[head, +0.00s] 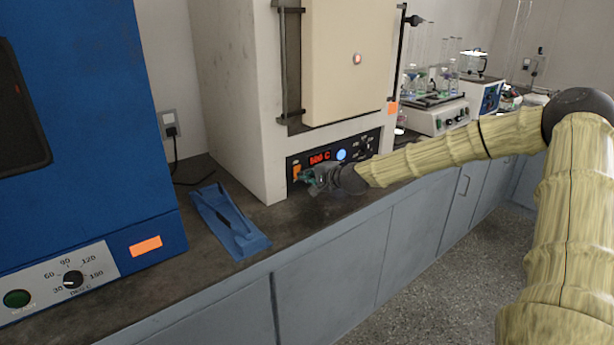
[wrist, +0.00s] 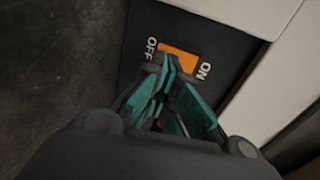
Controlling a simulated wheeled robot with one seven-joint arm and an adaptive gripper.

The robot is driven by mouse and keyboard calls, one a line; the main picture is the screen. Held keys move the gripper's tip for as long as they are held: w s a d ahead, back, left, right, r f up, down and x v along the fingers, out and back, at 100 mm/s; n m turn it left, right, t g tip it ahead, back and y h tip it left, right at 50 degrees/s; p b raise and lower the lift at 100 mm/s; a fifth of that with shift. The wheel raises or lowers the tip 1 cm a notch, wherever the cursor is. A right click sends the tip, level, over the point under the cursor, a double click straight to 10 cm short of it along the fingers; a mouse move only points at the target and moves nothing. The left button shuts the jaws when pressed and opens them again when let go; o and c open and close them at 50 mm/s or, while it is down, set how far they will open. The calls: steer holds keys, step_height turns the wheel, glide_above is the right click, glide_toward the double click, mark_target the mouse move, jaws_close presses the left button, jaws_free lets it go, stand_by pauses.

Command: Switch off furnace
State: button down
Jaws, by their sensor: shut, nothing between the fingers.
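The furnace (head: 235,85) is the tall cream-coloured box on the counter in the head view. Its black control panel (head: 309,158) has a lit red display (head: 319,157) and a lit blue round button (head: 341,155). An orange rocker switch (wrist: 178,57) lies between the labels OFF and ON in the wrist view; it also shows at the panel's left end in the head view (head: 297,172). My gripper (head: 304,176) is shut and empty, its teal fingertips (wrist: 170,72) at the switch and covering part of it. I cannot tell whether they touch it.
A blue oven (head: 85,130) with a dial stands at the left. A blue tray-like holder (head: 230,222) lies on the dark counter before the furnace. Glassware and a hotplate-like device (head: 437,115) stand to the right. The counter's front edge runs below my gripper.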

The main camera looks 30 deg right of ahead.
steer(key=shift+w+f+t+b, duration=0.15)
steer(key=shift+f+t+b, duration=0.2)
steer(key=shift+b, duration=0.9)
steer(key=shift+r, duration=0.25)
steer(key=shift+r+p, duration=0.7)
steer(key=shift+r, duration=0.1)
steer(key=shift+a, duration=0.1)
